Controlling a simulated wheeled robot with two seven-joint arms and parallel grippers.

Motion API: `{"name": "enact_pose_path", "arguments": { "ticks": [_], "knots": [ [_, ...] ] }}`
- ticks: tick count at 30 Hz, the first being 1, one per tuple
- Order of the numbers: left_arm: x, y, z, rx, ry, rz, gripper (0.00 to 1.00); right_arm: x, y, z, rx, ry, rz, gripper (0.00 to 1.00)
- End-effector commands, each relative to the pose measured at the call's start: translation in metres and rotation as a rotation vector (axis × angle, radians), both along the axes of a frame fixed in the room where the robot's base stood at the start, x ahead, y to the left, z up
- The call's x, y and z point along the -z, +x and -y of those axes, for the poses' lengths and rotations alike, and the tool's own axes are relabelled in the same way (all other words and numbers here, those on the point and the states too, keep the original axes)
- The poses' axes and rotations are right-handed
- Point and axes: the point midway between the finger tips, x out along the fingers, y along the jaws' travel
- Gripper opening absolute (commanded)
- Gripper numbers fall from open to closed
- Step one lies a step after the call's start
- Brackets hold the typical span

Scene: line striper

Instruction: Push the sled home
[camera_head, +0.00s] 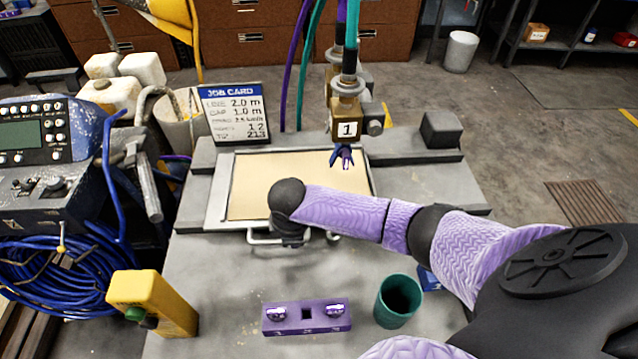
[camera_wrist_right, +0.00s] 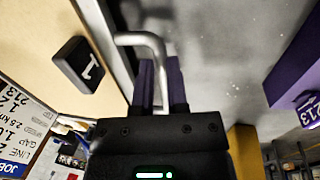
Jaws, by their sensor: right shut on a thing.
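The sled is a pale-framed tray (camera_head: 216,203) with a tan board (camera_head: 262,180) on it, lying on the grey bench between dark blocks. Its metal handle (camera_head: 256,240) sticks out at the front edge. My right gripper (camera_wrist_right: 160,82) is shut on the handle (camera_wrist_right: 147,40), with the bar between its two purple fingers in the wrist view. In the head view my right wrist hides the fingers and the middle of the handle. A brass spray head (camera_head: 347,111) marked 1 hangs above the board's right back part. My left gripper is not in view.
In front of the sled are a purple block (camera_head: 307,318) with two metal pieces, a teal cup (camera_head: 398,301) and a yellow button box (camera_head: 153,302). A job card (camera_head: 234,113) stands behind it at the left. Bare bench (camera_head: 215,270) lies between the sled and purple block.

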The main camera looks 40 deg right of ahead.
Motion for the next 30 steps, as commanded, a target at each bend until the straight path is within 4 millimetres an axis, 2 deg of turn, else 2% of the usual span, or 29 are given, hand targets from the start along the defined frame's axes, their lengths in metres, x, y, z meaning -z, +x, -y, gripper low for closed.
{"name": "enact_pose_path", "arguments": {
  "ticks": [6,12,18,29,30],
  "knots": [
    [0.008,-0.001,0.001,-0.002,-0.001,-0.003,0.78,0.002,0.022,-0.036,-0.001,0.002,0.001,0.00],
    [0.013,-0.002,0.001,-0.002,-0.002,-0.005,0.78,0.002,0.034,-0.056,-0.001,-0.001,-0.001,0.00],
    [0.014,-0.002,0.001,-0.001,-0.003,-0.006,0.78,0.001,0.039,-0.064,-0.001,0.000,-0.001,0.00],
    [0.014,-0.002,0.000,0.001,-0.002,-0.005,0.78,0.001,0.040,-0.066,-0.002,0.004,0.001,0.00],
    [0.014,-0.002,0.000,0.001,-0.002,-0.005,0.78,0.000,0.040,-0.066,-0.002,0.004,0.002,0.26]
  ]
}}
